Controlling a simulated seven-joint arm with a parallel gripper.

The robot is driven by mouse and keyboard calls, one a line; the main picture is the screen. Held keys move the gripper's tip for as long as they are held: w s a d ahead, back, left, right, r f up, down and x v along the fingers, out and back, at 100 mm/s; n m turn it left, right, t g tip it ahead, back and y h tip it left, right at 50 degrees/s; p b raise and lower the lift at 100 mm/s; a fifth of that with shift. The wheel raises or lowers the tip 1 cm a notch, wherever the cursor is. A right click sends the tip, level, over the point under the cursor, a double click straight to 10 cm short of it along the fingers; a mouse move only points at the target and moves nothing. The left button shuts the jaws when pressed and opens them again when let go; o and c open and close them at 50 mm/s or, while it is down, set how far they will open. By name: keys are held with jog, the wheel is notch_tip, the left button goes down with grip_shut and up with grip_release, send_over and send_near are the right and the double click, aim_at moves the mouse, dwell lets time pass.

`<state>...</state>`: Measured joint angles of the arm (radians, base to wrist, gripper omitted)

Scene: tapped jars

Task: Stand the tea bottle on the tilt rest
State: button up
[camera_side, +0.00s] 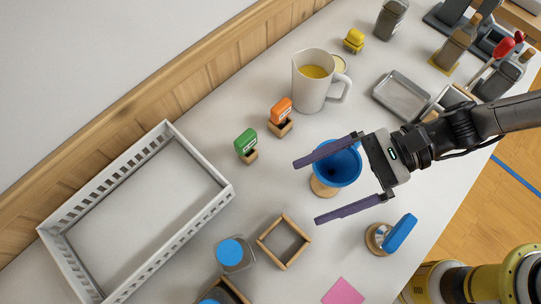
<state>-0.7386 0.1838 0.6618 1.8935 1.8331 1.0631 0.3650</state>
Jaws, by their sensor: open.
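My gripper (308,192) is open, its two dark fingers spread on either side of a blue funnel (345,165) set in a wooden holder (322,186). I cannot tell how far above the table the fingers are. No bottle is between them. A bottle with brown contents (456,46) stands on a yellow pad at the upper right, and a darker bottle (502,76) stands near it. No label is readable, so I cannot tell which is the tea bottle. Dark stands (452,12) show behind them; I cannot tell whether one is the tilt rest.
A white crate (170,128) lies at the left, empty. A pitcher (312,80) with yellow liquid, green (246,141) and orange (281,110) tags on wooden blocks, a metal tray (401,94), an empty wooden frame (284,240) and a blue-handled stamp-like thing (398,234) surround the gripper.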

jog(key=shift+n+g+h, duration=0.3)
jog(key=shift+g, duration=0.4)
jog(key=shift+s+d+f+x, duration=0.25)
jog(key=shift+s+x, duration=0.2)
jog(key=shift+x, duration=2.3)
jog(key=shift+s+d+f+x, duration=0.15)
jog(key=shift+s+d+x, duration=0.25)
jog(key=shift+x, duration=2.35)
jog(key=shift+s+d+f+x, duration=0.2)
jog(key=shift+s+x, duration=0.25)
jog(key=shift+x, duration=2.35)
grip_shut()
